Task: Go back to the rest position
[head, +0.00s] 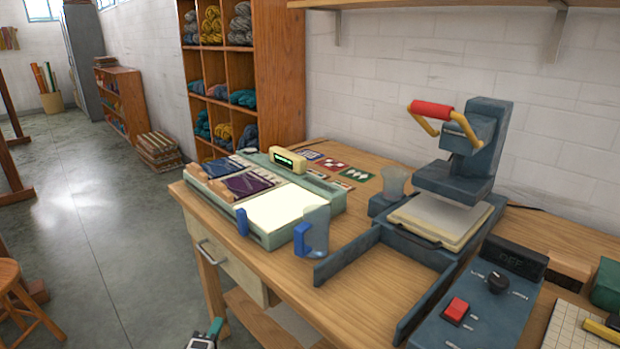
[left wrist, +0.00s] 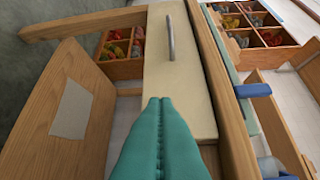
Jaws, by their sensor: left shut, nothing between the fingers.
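My left gripper (head: 215,327) shows only in part at the bottom edge of the head view, low in front of the wooden workbench (head: 378,286) and apart from it. In the left wrist view its teal fingers (left wrist: 160,104) lie together, shut and empty. They point towards the pale drawer front (left wrist: 178,95) with its metal handle (left wrist: 170,38). The same drawer front (head: 232,271) shows in the head view, closed, under the bench top. My right gripper is in neither view.
On the bench stand a pale green tray device (head: 336,204), a clear jug with a blue handle (head: 317,232), a dark press with a red grip (head: 480,135) and a control box (head: 475,313). A stool (head: 10,273) stands at left. The floor (head: 110,240) between is open.

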